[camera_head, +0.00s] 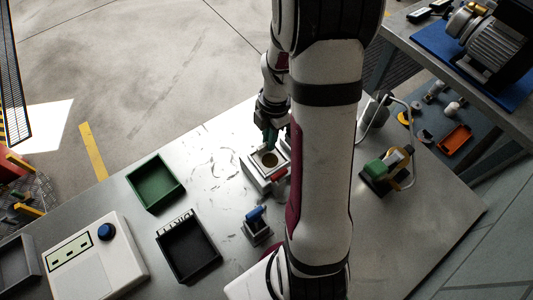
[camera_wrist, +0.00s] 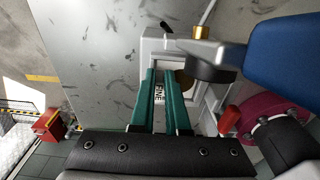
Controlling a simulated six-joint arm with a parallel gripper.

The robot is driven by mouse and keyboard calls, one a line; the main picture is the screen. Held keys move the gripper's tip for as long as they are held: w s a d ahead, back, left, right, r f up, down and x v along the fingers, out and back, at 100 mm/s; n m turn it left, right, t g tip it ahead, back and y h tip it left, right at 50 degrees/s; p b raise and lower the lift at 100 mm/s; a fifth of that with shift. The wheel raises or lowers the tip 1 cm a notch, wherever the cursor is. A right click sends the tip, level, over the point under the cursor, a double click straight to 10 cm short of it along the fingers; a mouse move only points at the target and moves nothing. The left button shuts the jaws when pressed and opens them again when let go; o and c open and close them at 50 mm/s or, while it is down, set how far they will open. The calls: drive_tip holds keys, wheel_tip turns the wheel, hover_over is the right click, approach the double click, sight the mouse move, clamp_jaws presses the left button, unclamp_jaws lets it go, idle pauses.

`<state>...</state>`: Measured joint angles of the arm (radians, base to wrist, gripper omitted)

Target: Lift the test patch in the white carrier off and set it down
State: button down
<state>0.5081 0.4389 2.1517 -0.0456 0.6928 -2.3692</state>
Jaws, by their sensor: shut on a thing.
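The white carrier (camera_head: 256,176) stands on the bench beside my arm, with a brown, dark-rimmed round piece (camera_head: 270,159) in its top, which looks like the test patch. The carrier (camera_wrist: 160,46) also shows in the wrist view, with the brassy round piece (camera_wrist: 184,80) partly behind my right finger. My gripper (camera_head: 270,138) is down at the carrier. Its green fingers (camera_wrist: 161,72) are close together, shut on what seems to be the patch. The grip itself is mostly hidden.
A blue-handled block (camera_head: 257,228) stands just below the carrier. A green tray (camera_head: 155,183), a black tray (camera_head: 188,250) and a white box with a blue button (camera_head: 97,265) are to the left. A green-topped device (camera_head: 380,172) stands right. A blue part (camera_wrist: 270,52) looms close right.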

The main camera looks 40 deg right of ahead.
drive_tip(key=shift+r, duration=0.1)
drive_tip(key=shift+r, duration=1.75)
drive_tip(key=shift+a, duration=0.1)
drive_tip(key=w+a+r, duration=0.1)
drive_tip(key=w+a, duration=0.4)
drive_tip(key=a, duration=0.8)
drive_tip(key=w+a, duration=0.5)
drive_tip(key=a, duration=0.7)
drive_tip(key=s+a, duration=0.4)
drive_tip(key=a, duration=0.5)
drive_tip(key=s+a+r, duration=0.1)
drive_tip(key=s+a, duration=0.3)
drive_tip(key=a, duration=0.4)
drive_tip(key=s+a, duration=0.4)
drive_tip(key=a, duration=0.5)
drive_tip(key=shift+w+f, duration=0.15)
drive_tip(key=shift+f, duration=1.35)
drive_tip(key=shift+w+f, duration=0.15)
drive_tip(key=shift+f, duration=1.3)
